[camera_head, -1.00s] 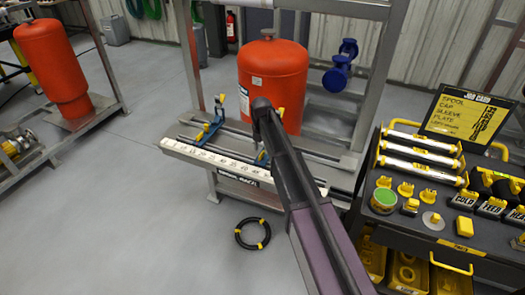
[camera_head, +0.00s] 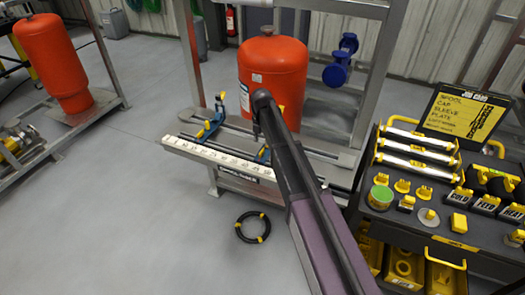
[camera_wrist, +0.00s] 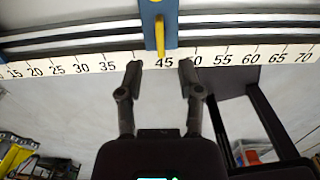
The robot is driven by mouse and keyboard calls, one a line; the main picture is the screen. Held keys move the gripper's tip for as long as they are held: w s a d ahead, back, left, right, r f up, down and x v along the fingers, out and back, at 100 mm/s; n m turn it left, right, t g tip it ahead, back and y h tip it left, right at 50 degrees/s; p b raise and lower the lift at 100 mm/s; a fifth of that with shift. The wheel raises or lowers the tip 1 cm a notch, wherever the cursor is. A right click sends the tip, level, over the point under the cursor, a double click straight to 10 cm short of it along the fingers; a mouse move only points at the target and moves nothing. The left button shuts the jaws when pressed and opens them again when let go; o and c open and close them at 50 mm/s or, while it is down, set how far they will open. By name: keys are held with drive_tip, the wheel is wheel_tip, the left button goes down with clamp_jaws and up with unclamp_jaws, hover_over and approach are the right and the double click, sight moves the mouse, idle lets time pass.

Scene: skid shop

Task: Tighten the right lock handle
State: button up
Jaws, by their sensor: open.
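The right lock handle is a yellow lever (camera_wrist: 160,36) on a blue clamp block (camera_wrist: 148,22) in the wrist view. It hangs over the white ruler, near the 45 mark. My gripper (camera_wrist: 160,76) is open and empty below it, its two fingertips apart on either side of the handle's line, not touching it. In the head view the right clamp (camera_head: 262,155) shows only in part, with my arm covering much of it. The left blue clamp (camera_head: 211,120) with a yellow handle stands clear to its left. My fingertips are hidden in the head view.
The ruler (camera_head: 205,155) runs along the front of the metal skid. A red tank (camera_head: 272,72) stands behind the clamps. A black tool cart (camera_head: 405,220) stands close on the right. A black ring (camera_head: 252,227) lies on the floor, which is open at front left.

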drive_tip(key=m, duration=0.4)
drive_tip(key=shift+r, duration=0.3)
drive_tip(key=shift+r+m+p, duration=0.1)
drive_tip(key=shift+m+p, duration=0.3)
drive_tip(key=shift+m, duration=1)
drive_tip(key=shift+r+m, duration=0.15)
drive_tip(key=shift+m, duration=0.95)
drive_tip(key=m, duration=0.4)
drive_tip(key=shift+r+m+p, duration=0.25)
drive_tip(key=shift+m+p, duration=0.15)
drive_tip(key=shift+r+m+p, duration=0.2)
drive_tip(key=shift+m, duration=0.8)
drive_tip(key=shift+r+m+p, duration=0.2)
drive_tip(key=shift+m, duration=0.8)
